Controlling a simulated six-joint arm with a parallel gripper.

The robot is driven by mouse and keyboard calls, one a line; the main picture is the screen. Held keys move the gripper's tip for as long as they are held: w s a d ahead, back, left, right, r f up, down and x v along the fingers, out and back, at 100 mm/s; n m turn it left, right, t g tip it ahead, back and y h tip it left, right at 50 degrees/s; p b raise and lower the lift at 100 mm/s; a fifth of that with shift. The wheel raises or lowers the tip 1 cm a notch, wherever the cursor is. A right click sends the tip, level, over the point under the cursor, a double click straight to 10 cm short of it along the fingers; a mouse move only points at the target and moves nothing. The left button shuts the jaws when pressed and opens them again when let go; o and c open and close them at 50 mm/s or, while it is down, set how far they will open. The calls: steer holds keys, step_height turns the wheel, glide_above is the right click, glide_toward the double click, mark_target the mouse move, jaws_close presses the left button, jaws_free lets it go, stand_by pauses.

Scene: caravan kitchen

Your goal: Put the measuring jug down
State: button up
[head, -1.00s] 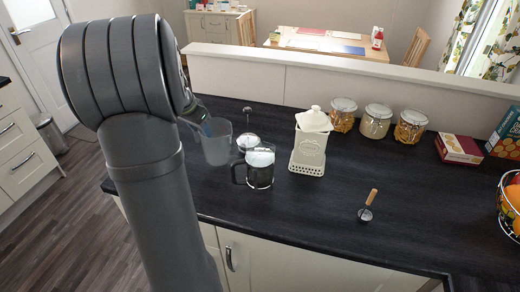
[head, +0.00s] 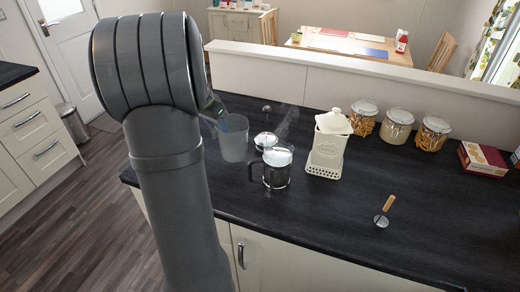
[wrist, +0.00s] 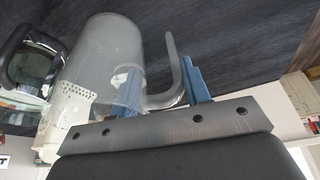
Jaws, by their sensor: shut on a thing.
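The measuring jug (head: 234,140) is a translucent grey cup with a curved handle. In the head view it stands upright left of the glass coffee pot, at the left part of the dark counter. In the wrist view the jug (wrist: 103,65) fills the upper left. My gripper (wrist: 161,88) has its blue fingers on either side of the jug's handle (wrist: 178,72) and is shut on it. In the head view my arm hides most of the gripper. I cannot tell whether the jug's base touches the counter.
The glass coffee pot (head: 277,168) stands close right of the jug, with faint steam above. Its plunger lid (head: 265,139) lies behind. A cream canister (head: 328,146), several jars (head: 397,126) and a scoop (head: 383,216) are further right. The counter (head: 320,225) in front is clear.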

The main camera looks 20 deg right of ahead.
steer(key=a+r+n, duration=0.2)
steer(key=a+r, duration=0.3)
steer(key=r, duration=0.2)
steer(key=shift+n+t+y, duration=0.3)
steer(key=shift+w+a+f, duration=1.15)
steer(key=shift+a+f, duration=0.5)
steer(key=shift+f, duration=0.15)
steer(key=shift+w+a+f, duration=1.15)
steer(key=shift+a+f, duration=0.45)
steer(key=shift+f, duration=0.15)
steer(key=shift+w+a+f, duration=1.15)
steer(key=shift+a+f, duration=0.5)
steer(key=shift+f, duration=0.15)
steer(key=o, duration=1.3)
steer(key=shift+f, duration=0.15)
steer(key=v, duration=1.2)
